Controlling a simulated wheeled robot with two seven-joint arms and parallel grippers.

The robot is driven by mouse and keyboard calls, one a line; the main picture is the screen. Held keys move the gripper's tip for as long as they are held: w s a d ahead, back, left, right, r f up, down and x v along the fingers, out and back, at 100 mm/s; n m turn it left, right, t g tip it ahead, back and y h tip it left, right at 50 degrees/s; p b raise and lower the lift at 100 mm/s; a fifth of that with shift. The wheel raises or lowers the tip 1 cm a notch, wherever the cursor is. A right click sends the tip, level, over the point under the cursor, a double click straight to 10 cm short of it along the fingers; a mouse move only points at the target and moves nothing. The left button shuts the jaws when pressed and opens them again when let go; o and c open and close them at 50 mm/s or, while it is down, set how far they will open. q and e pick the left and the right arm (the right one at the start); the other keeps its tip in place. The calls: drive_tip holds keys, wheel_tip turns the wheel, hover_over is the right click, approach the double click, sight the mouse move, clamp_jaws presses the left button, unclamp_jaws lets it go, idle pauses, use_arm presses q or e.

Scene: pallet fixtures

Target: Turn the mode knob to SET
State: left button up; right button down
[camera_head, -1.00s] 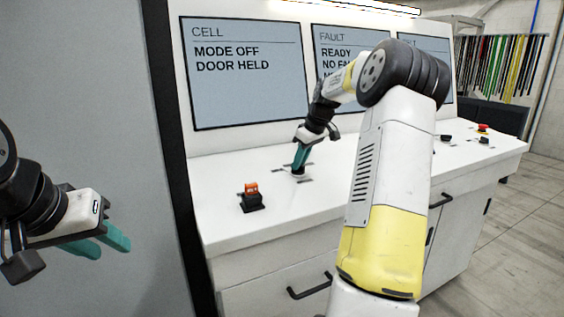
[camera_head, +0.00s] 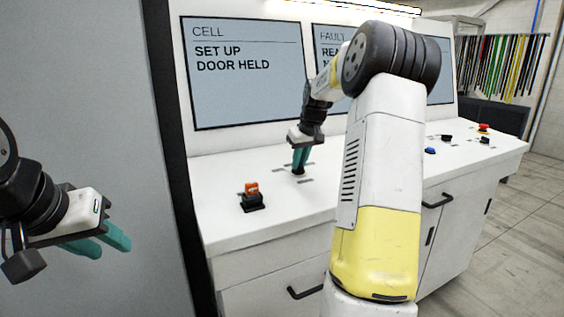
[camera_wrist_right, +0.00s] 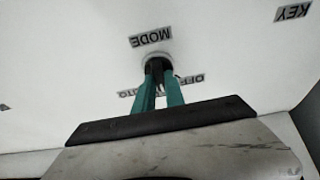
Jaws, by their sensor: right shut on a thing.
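The mode knob (camera_wrist_right: 157,67) sits on the white console top by the MODE label (camera_wrist_right: 150,37), and part of an OFF/AUTO label shows near it. My right gripper (camera_head: 299,170) points down at the console and is shut on the knob; the teal fingers (camera_wrist_right: 159,85) cover most of it in the right wrist view. The CELL screen (camera_head: 246,72) reads SET UP, DOOR HELD. The knob's pointer is hidden by the fingers. My left gripper (camera_head: 108,244) is at the far left, away from the console, with its teal fingers apart and nothing between them.
An orange-topped black switch (camera_head: 252,196) stands on the console left of the knob. A blue button (camera_head: 430,150), black switches and a red button (camera_head: 483,127) are further right. A KEY label (camera_wrist_right: 293,12) shows in the wrist view. My right arm hides the middle of the console.

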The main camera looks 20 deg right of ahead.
drive_tip(key=c, duration=1.4)
unclamp_jaws()
drive_tip(key=shift+r, duration=0.1)
drive_tip(key=v, duration=0.7)
drive_tip(key=shift+s+r, duration=0.2)
drive_tip(key=shift+r, duration=0.05)
